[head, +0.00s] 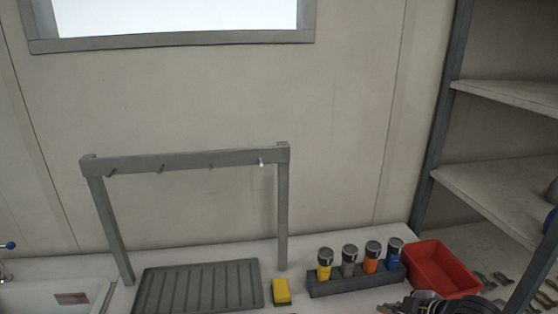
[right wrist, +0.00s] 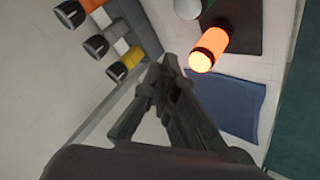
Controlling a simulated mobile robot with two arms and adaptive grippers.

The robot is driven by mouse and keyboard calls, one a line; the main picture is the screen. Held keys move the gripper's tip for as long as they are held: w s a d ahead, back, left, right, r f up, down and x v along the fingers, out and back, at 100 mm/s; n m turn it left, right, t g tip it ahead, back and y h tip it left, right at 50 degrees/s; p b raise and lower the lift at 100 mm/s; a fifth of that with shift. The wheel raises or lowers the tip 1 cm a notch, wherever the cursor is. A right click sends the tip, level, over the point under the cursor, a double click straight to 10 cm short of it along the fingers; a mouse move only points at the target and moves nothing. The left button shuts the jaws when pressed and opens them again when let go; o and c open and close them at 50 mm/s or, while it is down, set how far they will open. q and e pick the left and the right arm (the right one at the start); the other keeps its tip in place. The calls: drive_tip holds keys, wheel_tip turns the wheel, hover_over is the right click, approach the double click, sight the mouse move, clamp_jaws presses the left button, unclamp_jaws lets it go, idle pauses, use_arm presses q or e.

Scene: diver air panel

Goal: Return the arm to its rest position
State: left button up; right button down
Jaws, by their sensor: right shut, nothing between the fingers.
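My right gripper (right wrist: 162,72) is shut and empty in the right wrist view, its two dark fingers meeting at the tips over the white counter. Its tips are apart from the glowing orange cylinder (right wrist: 208,50) and the canisters at the upper left. A dark mechanical shape (head: 428,302) at the lower edge of the head view looks like part of my right arm; its fingers cannot be made out there. My left gripper is in neither view.
A dark holder (head: 355,281) carries several coloured canisters beside a red bin (head: 441,270). A yellow sponge (head: 281,291), drain mat (head: 200,286) and grey peg frame (head: 187,160) stand left. Shelves (head: 495,200) rise at right. A blue cloth (right wrist: 230,102) lies near the gripper.

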drive_tip(key=s+a+f+m+g, duration=0.2)
drive_tip(key=s+a+f+m, duration=0.2)
drive_tip(key=s+a+f, duration=0.65)
drive_tip(key=s+d+m+g+h, duration=0.1)
drive_tip(key=s+m+g+h, duration=0.15)
drive_tip(key=s+m, duration=0.7)
drive_tip(key=s+f+n+g+b, duration=0.1)
drive_tip(key=s+f+n+b, duration=0.15)
drive_tip(key=f, duration=1.25)
drive_tip(key=s+f+n+g+b, duration=0.1)
drive_tip(key=s+f, duration=0.3)
drive_tip(key=f, duration=1.2)
drive_tip(key=s+d+f+b, duration=0.2)
drive_tip(key=s+d+f, duration=0.1)
drive_tip(key=s+f, duration=1.2)
wheel_tip(320, 180, down, 2)
drive_tip(key=shift+s+d+f+g+b, duration=0.15)
drive_tip(key=shift+s+f+g+b, duration=0.1)
drive_tip(key=shift+s+g+b, duration=0.2)
